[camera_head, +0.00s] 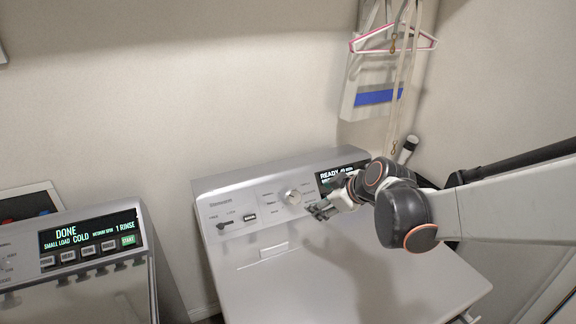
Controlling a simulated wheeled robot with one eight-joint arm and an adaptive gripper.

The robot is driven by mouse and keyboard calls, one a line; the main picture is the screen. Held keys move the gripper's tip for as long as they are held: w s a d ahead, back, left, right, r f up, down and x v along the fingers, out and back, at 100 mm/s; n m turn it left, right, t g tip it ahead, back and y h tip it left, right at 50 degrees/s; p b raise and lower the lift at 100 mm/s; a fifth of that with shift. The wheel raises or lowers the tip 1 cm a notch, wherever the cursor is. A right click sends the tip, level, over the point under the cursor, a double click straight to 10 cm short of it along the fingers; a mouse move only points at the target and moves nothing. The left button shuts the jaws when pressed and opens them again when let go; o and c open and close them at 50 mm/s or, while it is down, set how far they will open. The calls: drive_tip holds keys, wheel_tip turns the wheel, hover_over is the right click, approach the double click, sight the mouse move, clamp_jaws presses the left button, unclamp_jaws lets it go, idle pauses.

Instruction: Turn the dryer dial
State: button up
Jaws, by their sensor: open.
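The dryer (300,285) is the silver machine at the middle right, with a control panel along its raised back. Its round silver dial (292,197) sits at the middle of that panel. The dryer display (340,174) reads "READY" and is partly hidden by my arm. My gripper (318,211) is open and empty, just right of the dial and a little lower in the picture. A small gap shows between its fingertips and the dial. My arm reaches in from the right.
The washer (90,250) at the left has a lit display reading "DONE". Pink and white hangers (392,40) and straps hang by a white board with a blue stripe (378,97) behind the dryer. A wall stands close on the right. The dryer's top is clear.

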sight(294, 197)
drive_tip(key=w+a+f+n, duration=0.1)
drive_tip(key=w+a+f, duration=0.1)
drive_tip(key=w, duration=0.3)
drive_tip(key=w+a+f+n, duration=0.1)
drive_tip(key=w+a+f, duration=0.2)
drive_tip(key=w+f, duration=0.2)
drive_tip(key=w+a+f+y+b, duration=0.1)
drive_tip(key=w+a+f, duration=0.1)
drive_tip(key=w+f, duration=0.2)
drive_tip(key=shift+w+a+n, duration=0.3)
drive_tip(key=shift+w+n, duration=0.1)
drive_tip(key=shift+w, duration=0.05)
drive_tip(key=c, duration=1.1)
